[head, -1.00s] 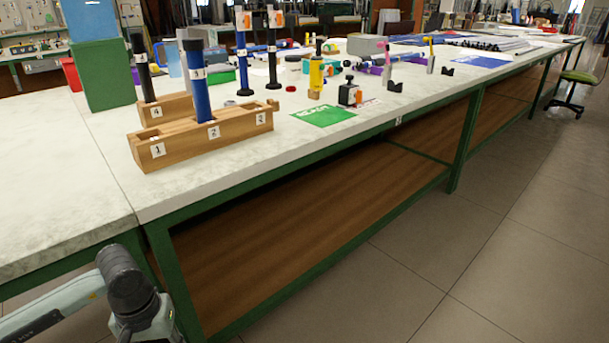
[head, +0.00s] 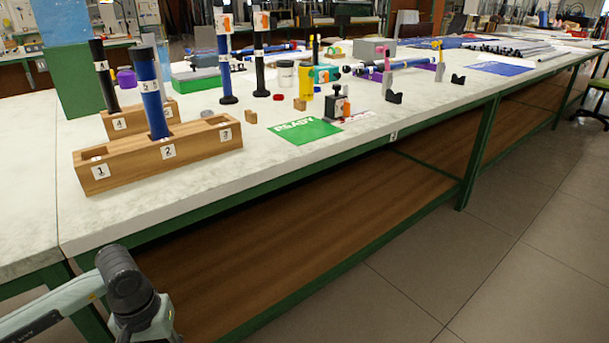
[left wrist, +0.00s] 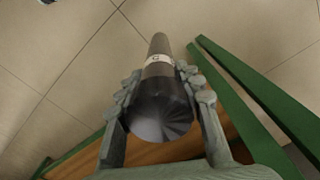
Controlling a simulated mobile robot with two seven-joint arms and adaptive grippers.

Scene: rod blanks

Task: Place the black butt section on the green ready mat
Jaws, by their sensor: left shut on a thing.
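In the left wrist view my left gripper (left wrist: 162,82) is shut on a black rod section (left wrist: 160,98) with a white label band. The rod is over the floor beside the bench's green frame; its label is not readable. In the head view only my left arm shows at the lower left, with gripper and rod out of frame. The green ready mat (head: 306,131) lies flat near the bench's front edge, its surface clear. Another black section (head: 103,77) stands upright in the rear wooden block, marked 4. My right gripper is not in view.
The front wooden rack (head: 195,153) has a blue rod (head: 151,95) upright at 2; 1 and 3 look empty. A black clamp block (head: 337,106) stands just behind the mat.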

